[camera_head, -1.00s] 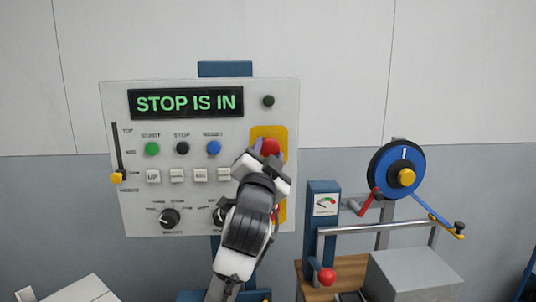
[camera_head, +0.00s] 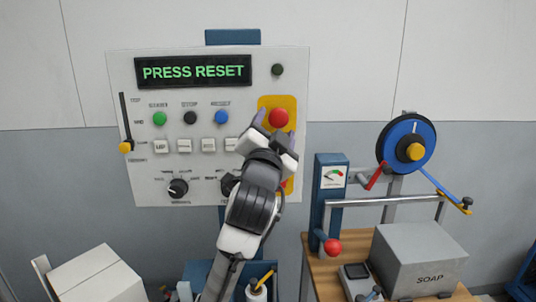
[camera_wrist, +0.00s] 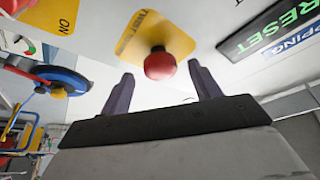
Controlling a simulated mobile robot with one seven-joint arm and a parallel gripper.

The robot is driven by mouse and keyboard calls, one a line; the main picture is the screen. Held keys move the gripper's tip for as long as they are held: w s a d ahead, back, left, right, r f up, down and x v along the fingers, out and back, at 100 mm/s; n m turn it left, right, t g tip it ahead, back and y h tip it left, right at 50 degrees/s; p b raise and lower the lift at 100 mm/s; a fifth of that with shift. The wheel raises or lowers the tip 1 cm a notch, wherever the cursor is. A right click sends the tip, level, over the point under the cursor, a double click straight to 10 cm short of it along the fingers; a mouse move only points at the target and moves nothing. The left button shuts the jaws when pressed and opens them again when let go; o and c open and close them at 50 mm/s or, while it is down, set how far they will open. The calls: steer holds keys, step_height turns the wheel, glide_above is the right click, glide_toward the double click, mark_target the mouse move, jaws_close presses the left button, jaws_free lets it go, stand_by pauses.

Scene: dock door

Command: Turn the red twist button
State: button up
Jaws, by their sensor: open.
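The red twist button (camera_head: 278,118) is a round red knob on a yellow plate (camera_head: 290,101) at the right side of the white control panel (camera_head: 140,80). In the wrist view the red twist button (camera_wrist: 160,64) sits between and beyond two dark fingers. My gripper (camera_head: 275,120) is in front of the button, with one finger on each side of it. In the wrist view my gripper (camera_wrist: 162,88) is open, and the fingers look apart from the knob. The panel's display (camera_head: 194,71) reads "PRESS RESET". My arm hides the lower part of the yellow plate.
A blue reset button (camera_head: 221,117), a black button (camera_head: 190,118) and a green button (camera_head: 159,118) are left of my gripper. A blue wheel (camera_head: 396,140) and a grey soap box (camera_head: 420,252) stand to the right. A white box (camera_head: 95,285) is at lower left.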

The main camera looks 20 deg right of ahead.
steer(key=b+v, duration=0.3)
steer(key=v, duration=0.8)
steer(key=shift+s+a, duration=0.25)
